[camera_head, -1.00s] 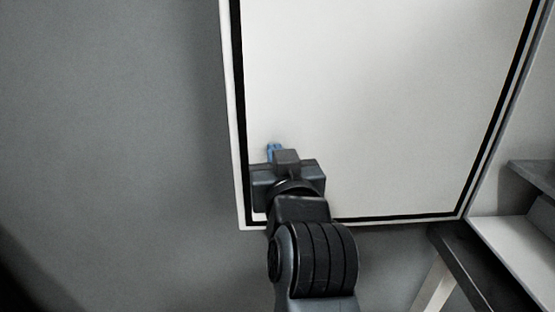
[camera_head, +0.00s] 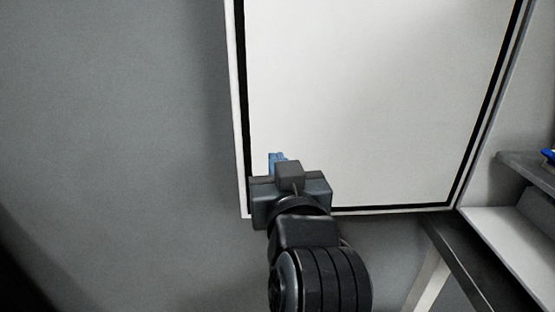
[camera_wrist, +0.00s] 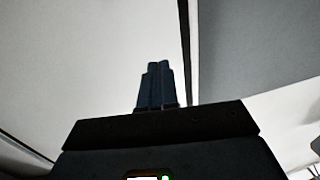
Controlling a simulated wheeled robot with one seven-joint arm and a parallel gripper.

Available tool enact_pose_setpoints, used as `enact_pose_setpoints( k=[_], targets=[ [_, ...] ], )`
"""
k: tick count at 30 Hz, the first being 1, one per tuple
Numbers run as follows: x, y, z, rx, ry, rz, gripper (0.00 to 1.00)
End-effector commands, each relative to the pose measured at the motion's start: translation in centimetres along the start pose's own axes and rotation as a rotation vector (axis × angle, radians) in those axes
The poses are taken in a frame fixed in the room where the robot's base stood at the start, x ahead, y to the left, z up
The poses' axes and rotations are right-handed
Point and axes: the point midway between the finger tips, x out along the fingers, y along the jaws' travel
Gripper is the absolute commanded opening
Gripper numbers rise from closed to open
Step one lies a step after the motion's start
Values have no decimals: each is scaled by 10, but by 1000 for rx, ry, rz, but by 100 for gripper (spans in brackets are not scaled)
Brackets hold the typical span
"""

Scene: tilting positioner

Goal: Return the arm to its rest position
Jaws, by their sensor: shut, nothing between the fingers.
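My gripper (camera_head: 277,157) is in front of the lower left part of a large white panel with a black border (camera_head: 370,100) in the head view. Its blue fingers point up and away. In the wrist view my gripper (camera_wrist: 158,68) shows its two fingers side by side, closed together with nothing between them. The white panel (camera_wrist: 80,60) fills the left of the wrist view, with its dark edge just right of the fingertips. I cannot tell the gap between fingers and panel.
A grey surface (camera_head: 110,150) left of the panel is bare. At the right a grey shelf (camera_head: 530,170) carries a small blue item (camera_head: 549,155), cut off by the picture edge. A dark beam with a pale leg (camera_head: 428,285) stands below the panel's right corner.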

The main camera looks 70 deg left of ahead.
Motion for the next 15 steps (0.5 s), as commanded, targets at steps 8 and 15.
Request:
enact_pose_setpoints(
  k=[8,15],
  targets=[
    [-45,-6,2,1,1,1,0],
    [-68,-9,0,0,0,0,0]
  ],
)
